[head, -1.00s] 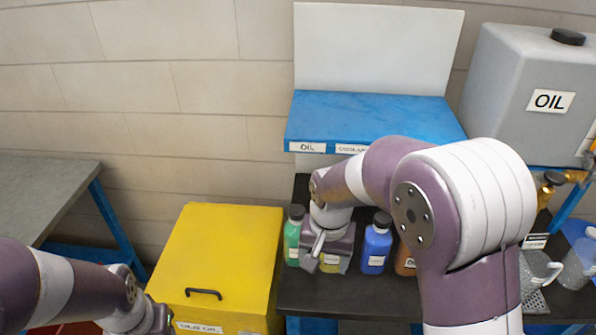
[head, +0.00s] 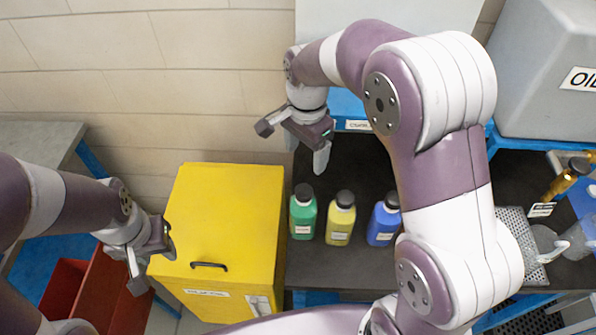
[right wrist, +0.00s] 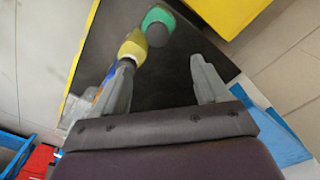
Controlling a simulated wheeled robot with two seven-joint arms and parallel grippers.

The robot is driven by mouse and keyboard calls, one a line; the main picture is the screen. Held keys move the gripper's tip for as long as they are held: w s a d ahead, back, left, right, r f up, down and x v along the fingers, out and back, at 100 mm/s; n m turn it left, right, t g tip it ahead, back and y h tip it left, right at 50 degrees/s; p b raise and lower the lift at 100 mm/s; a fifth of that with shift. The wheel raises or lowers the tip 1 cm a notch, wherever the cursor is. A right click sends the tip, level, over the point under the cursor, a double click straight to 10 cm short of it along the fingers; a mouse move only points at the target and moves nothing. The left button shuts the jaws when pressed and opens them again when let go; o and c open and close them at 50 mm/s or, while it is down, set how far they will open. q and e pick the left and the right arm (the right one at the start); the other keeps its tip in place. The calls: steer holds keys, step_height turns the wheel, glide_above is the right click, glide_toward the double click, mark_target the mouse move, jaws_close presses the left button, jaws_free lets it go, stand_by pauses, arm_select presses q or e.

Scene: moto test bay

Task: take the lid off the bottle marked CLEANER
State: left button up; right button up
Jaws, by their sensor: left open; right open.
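Three bottles with black lids stand upright in a row on the dark bench: green (head: 303,217), yellow (head: 340,222) and blue (head: 383,222). Their labels are too small to read, so I cannot tell which is marked CLEANER. My right gripper (head: 293,143) is open and empty, raised above and behind the green bottle, apart from all the bottles. In the right wrist view, the green bottle (right wrist: 158,17) and yellow bottle (right wrist: 132,45) lie beyond the open fingers; a sliver of blue shows beside the left finger. My left gripper (head: 152,262) is open and empty by the yellow cabinet's left side.
The yellow cabinet (head: 228,215) with a black handle stands left of the bench (head: 330,266). A blue shelf (head: 346,108) is behind my right gripper. A grey OIL tank (head: 545,85) is at the right. A red bin (head: 110,290) is low at the left.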

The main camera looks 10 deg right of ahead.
mark_target(304, 191)
steer(key=f, duration=0.2)
steer(key=s+f, duration=0.1)
steer(key=f, duration=0.1)
steer(key=f+p, duration=0.1)
steer(key=f, duration=0.1)
steer(key=shift+s, duration=0.25)
steer(key=f+p, duration=0.1)
steer(key=f, duration=0.2)
steer(key=f+p, duration=0.1)
steer(key=f, duration=0.1)
steer(key=shift+w+a+f+p, duration=0.15)
steer(key=shift+w+a+p, duration=0.15)
steer(key=shift+w, duration=0.1)
steer(key=shift+f, duration=0.25)
arm_select(q)
steer(key=r, duration=0.1)
steer(key=s+r, duration=0.1)
steer(key=r, duration=0.1)
steer(key=shift+r, duration=0.2)
arm_select(e)
steer(key=shift+s, duration=0.15)
steer(key=c, duration=1.1)
